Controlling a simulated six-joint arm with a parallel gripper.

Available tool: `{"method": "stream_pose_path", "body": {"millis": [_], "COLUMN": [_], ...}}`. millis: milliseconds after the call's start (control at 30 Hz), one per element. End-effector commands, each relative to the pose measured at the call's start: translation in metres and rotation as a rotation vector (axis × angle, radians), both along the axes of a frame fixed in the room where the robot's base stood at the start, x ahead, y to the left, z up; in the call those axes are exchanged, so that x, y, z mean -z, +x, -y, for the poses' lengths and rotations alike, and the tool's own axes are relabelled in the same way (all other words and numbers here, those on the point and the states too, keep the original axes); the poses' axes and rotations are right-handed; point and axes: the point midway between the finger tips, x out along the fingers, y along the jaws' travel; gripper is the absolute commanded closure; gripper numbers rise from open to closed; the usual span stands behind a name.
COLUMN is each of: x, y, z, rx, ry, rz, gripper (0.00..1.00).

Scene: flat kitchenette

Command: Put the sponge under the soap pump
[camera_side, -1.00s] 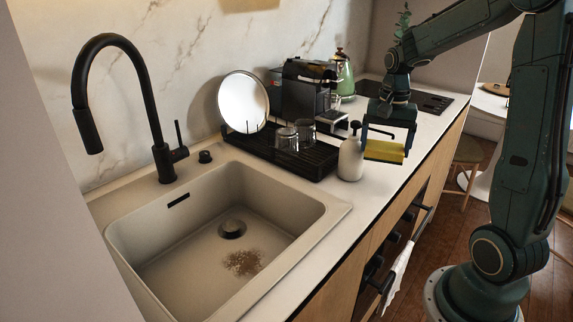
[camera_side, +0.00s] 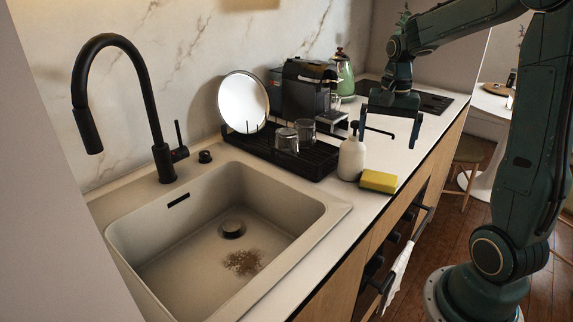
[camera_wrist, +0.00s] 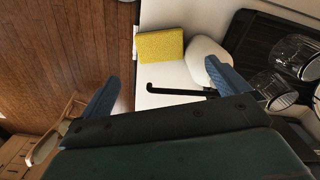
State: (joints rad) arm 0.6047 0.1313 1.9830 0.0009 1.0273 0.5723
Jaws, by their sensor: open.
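The yellow sponge (camera_side: 378,181) lies flat on the white counter near its front edge, just right of the white soap pump bottle (camera_side: 351,160) with its black pump head. In the wrist view the sponge (camera_wrist: 160,45) lies beside the bottle (camera_wrist: 205,58), with the black spout (camera_wrist: 172,90) pointing left. My gripper (camera_side: 388,138) is open and empty, raised above and behind the sponge. Its two blue fingers also show in the wrist view (camera_wrist: 165,85), spread wide apart.
A black drying rack (camera_side: 315,160) with glasses (camera_side: 287,140) and a round white plate (camera_side: 243,102) stands left of the bottle. The sink (camera_side: 215,225) is in the foreground. A coffee machine (camera_side: 303,90) stands behind. The counter to the right is mostly clear.

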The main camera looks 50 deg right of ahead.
Motion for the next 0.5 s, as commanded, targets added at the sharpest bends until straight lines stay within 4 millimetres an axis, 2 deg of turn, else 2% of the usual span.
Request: {"method": "stream_pose_path", "body": {"millis": [300,500], "x": [-0.053,-0.079], "y": [0.000,0.000], "z": [0.000,0.000], "rx": [0.000,0.000], "ry": [-0.003,-0.001], "rz": [0.003,0.002], "gripper": [0.00,0.00]}}
